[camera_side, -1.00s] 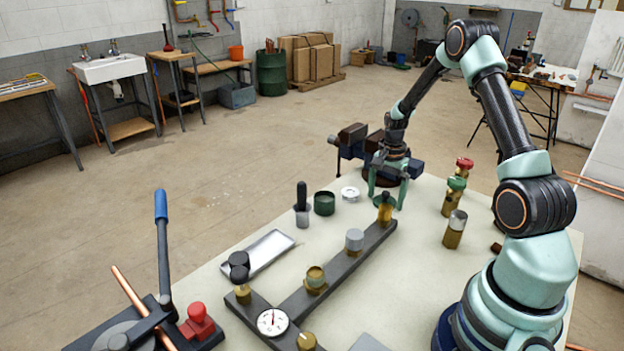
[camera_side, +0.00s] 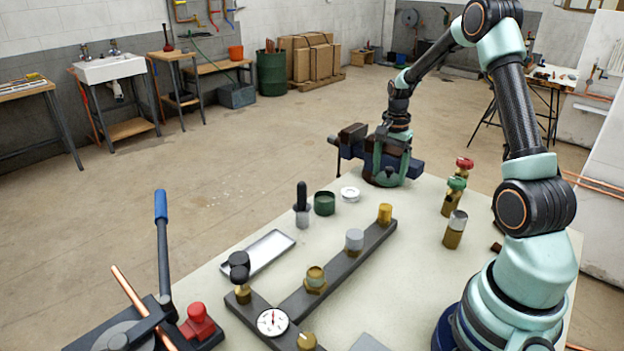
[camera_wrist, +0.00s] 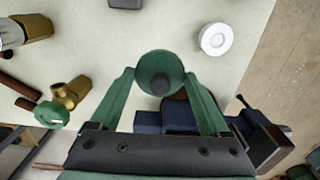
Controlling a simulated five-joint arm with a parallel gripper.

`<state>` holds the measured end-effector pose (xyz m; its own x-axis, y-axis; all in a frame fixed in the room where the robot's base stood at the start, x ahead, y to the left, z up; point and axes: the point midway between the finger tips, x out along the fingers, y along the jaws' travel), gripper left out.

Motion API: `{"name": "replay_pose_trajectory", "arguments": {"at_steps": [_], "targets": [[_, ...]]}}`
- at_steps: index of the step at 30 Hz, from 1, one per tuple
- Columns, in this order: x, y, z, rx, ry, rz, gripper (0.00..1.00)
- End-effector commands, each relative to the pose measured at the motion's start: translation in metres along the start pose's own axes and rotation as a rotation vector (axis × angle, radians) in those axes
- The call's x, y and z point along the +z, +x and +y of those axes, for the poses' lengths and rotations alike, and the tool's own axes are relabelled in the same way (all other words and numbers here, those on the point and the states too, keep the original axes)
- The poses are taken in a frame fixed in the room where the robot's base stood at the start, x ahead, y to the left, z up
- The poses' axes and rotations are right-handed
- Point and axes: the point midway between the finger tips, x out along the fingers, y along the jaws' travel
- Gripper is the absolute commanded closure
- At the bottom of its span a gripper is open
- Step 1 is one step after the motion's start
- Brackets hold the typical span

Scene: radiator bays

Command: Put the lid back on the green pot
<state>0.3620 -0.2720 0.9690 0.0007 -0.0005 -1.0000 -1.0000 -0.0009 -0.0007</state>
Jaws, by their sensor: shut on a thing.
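The green pot (camera_side: 324,203) stands on the pale table in the side view, open at the top with a dark inside. My gripper (camera_side: 387,175) is to its right and farther back, in front of the vise in the picture. In the wrist view my gripper (camera_wrist: 160,76) is shut on a round green lid (camera_wrist: 158,62) with a small dark knob. The lid is hard to tell from the green fingers in the side view. The pot does not show in the wrist view.
A white ring (camera_side: 349,194) lies just right of the pot, and a black-handled tool (camera_side: 302,205) stands left of it. The blue vise (camera_side: 412,166) is by my gripper. A dark manifold (camera_side: 340,265) with brass fittings lies nearer. Valves (camera_side: 455,196) stand to the right.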

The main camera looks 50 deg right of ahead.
Motion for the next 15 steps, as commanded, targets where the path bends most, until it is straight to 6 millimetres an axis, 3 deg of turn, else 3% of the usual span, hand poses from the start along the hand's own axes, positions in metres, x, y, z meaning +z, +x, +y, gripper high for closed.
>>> {"name": "replay_pose_trajectory", "arguments": {"at_steps": [1,6,15], "targets": [[-0.001,-0.018,-0.001,-0.007,0.000,0.005,0.74],[-0.001,-0.064,-0.001,-0.005,0.000,0.004,0.74],[-0.001,-0.114,-0.001,-0.002,0.000,0.001,0.74]]}}
